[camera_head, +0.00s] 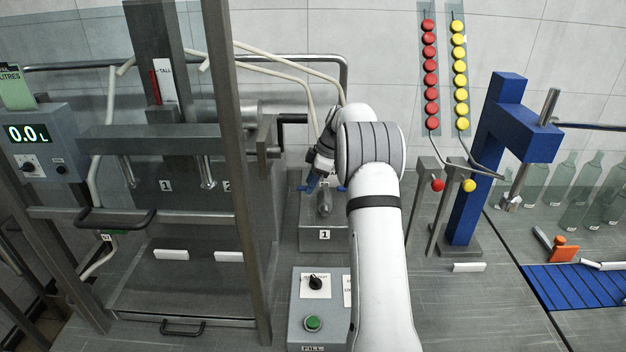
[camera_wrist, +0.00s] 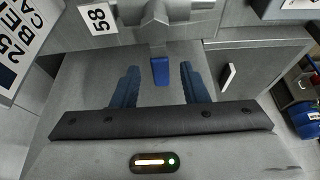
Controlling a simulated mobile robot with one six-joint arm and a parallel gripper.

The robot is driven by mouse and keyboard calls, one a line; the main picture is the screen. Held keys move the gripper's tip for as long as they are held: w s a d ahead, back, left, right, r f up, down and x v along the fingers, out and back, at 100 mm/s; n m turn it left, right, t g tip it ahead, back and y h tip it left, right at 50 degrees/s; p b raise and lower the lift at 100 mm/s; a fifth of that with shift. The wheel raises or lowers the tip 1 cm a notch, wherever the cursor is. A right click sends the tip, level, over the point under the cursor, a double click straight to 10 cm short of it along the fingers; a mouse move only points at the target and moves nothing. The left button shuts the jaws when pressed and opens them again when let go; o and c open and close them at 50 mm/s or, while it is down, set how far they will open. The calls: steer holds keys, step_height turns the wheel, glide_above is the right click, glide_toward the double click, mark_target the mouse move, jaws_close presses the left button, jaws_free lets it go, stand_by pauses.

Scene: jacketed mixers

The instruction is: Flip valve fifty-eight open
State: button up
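The label 58 (camera_wrist: 98,17) is on a grey block at the top of the wrist view. Beside it is a grey metal valve body (camera_wrist: 165,12) with a blue-tipped lever (camera_wrist: 160,71) pointing down in the picture. My gripper (camera_wrist: 159,84) is open, its two blue fingers apart on either side of the lever. No contact shows, and I cannot tell how deep the lever sits between the fingers. In the head view my gripper (camera_head: 313,182) is beside the grey block marked 1, partly hidden by my arm.
A lettered sign (camera_wrist: 22,38) stands at the left of the wrist view. In the head view, a control box (camera_head: 318,312) with a knob and green button stands in front. A grey frame post (camera_head: 232,150) rises on the left and a blue stand (camera_head: 480,170) on the right.

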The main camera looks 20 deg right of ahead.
steer(key=shift+c, duration=0.2)
jaws_close()
stand_by(0.5)
